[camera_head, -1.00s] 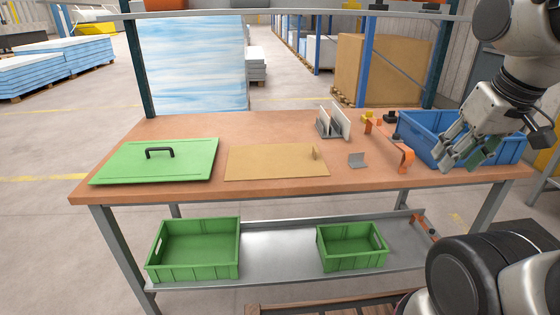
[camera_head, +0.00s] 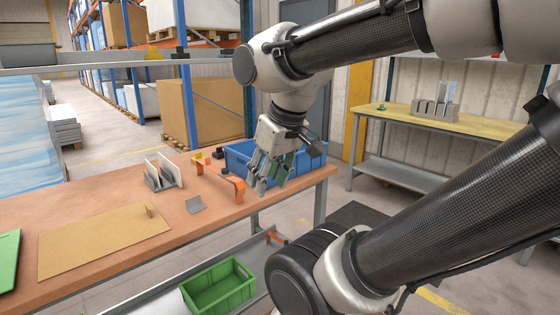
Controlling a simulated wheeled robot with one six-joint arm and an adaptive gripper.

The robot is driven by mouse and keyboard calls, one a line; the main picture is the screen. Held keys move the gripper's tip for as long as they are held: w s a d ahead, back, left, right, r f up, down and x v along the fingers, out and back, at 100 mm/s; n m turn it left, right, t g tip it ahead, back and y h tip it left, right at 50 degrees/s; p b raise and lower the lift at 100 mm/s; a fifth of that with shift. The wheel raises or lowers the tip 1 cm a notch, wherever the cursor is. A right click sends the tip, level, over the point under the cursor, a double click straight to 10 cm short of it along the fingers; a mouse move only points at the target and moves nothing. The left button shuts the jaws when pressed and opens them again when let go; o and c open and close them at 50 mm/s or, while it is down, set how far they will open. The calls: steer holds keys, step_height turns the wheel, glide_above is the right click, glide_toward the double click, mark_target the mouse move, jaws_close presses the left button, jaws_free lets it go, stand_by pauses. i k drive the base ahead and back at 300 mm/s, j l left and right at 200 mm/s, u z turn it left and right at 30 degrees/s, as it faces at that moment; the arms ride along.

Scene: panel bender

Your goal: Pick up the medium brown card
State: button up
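A flat tan-brown sheet (camera_head: 105,240) lies on the near workbench, with a small brown upright piece (camera_head: 150,211) near its right corner. A small rack (camera_head: 160,175) holding upright pale plates stands behind it; I cannot tell a brown card among them. On the far bench, a grey block (camera_head: 434,108) holds several upright pale and grey plates. None is clearly a medium brown card. My gripper (camera_head: 267,188) points down in front of the blue bin, right of the rack and the sheet. Its fingers look apart, with nothing seen between them.
A blue bin (camera_head: 240,166), an orange bracket (camera_head: 232,182) and a grey angle piece (camera_head: 195,204) are on the near workbench (camera_head: 190,226). A green crate (camera_head: 218,285) sits on its lower shelf. A second bench (camera_head: 398,113) stands at the right, across open floor.

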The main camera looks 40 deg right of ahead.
mark_target(65, 248)
steer(key=i+j+z, duration=0.4)
steer(key=i+j, duration=0.2)
steer(key=j, duration=0.2)
steer(key=i+j+z, duration=0.2)
steer(key=j, duration=0.25)
